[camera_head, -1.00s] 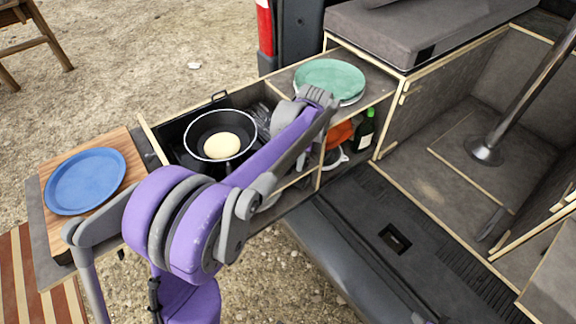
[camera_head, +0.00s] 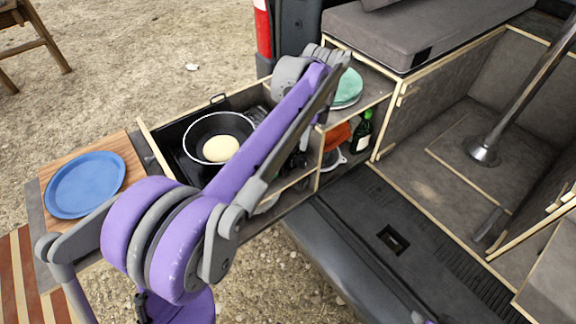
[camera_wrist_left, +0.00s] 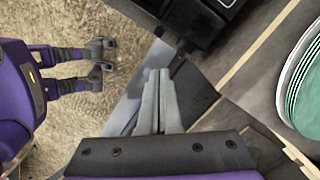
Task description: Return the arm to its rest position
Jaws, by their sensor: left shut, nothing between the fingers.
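My left arm rises from the lower left of the head view, over the blue plate's side and across the drawer unit, with its bend near the green plates. My left gripper (camera_wrist_left: 157,82) shows in the left wrist view with its two grey fingers together and nothing between them. It points over the edge of the unit, with a green plate (camera_wrist_left: 303,88) to its right and apart from it. In the head view my own arm mostly hides this gripper. My right gripper cannot be made out in either view.
A black pan (camera_head: 200,128) with a round yellow food (camera_head: 220,148) sits on the stove. A blue plate (camera_head: 86,184) lies on a wooden board (camera_head: 128,150). Green plates (camera_head: 350,90) are partly behind my arm. A green bottle (camera_head: 362,130) stands on the shelf below. The van floor (camera_head: 425,180) is clear.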

